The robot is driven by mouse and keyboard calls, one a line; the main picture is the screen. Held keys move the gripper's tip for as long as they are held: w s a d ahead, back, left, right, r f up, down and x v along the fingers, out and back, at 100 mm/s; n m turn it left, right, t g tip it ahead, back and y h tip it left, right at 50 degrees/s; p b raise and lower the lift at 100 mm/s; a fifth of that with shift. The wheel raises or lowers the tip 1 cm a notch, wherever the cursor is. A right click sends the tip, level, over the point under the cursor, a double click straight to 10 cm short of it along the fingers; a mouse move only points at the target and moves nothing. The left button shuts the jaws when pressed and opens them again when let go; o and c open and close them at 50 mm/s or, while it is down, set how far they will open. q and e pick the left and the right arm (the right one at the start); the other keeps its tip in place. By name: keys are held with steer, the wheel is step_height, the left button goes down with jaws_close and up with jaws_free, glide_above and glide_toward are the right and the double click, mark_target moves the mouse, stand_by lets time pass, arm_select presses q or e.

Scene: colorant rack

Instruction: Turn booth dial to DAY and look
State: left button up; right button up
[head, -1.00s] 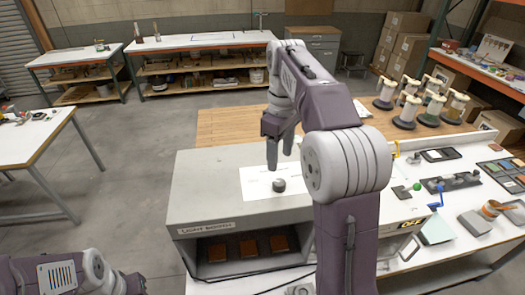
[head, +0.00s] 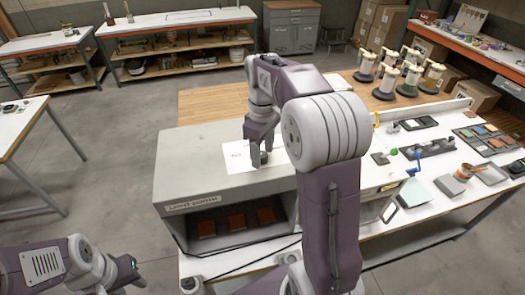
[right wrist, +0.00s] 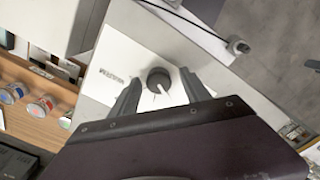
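The light booth (head: 185,155) is a grey box with its front open and several orange-brown tiles (head: 237,222) inside. A dark round dial (head: 264,157) sits on a white plate (head: 236,161) on its top. In the right wrist view the dial (right wrist: 158,78) has a white pointer line, with small lettering beside it that I cannot read surely. My right gripper (head: 260,158) is open, its fingers down at the dial; in the wrist view the fingers (right wrist: 160,92) lie either side of it, and contact is unclear. My left gripper (head: 132,270) is low at the left, its fingers unclear.
A white worktable (head: 440,205) to the right holds trays, a blue-handled tool and colour swatches. Several colorant canisters (head: 388,82) stand on the wooden top behind. Open grey floor (head: 110,150) lies left of the booth.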

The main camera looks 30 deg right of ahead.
steer(key=shift+s, duration=0.2)
steer(key=c, duration=0.5)
steer(key=shift+w, duration=0.1)
steer(key=c, duration=0.5)
steer(key=shift+w+d+f, duration=0.1)
steer(key=shift+w+d, duration=0.05)
steer(key=shift+w, duration=0.05)
jaws_close()
steer(key=shift+s, duration=0.1)
steer(key=shift+m+p, duration=0.6)
steer(key=shift+m, duration=0.6)
steer(key=m+p, duration=0.1)
steer(key=m, duration=0.4)
steer(key=shift+p, duration=0.3)
steer(key=shift+m, duration=0.3)
steer(key=shift+r, duration=0.2)
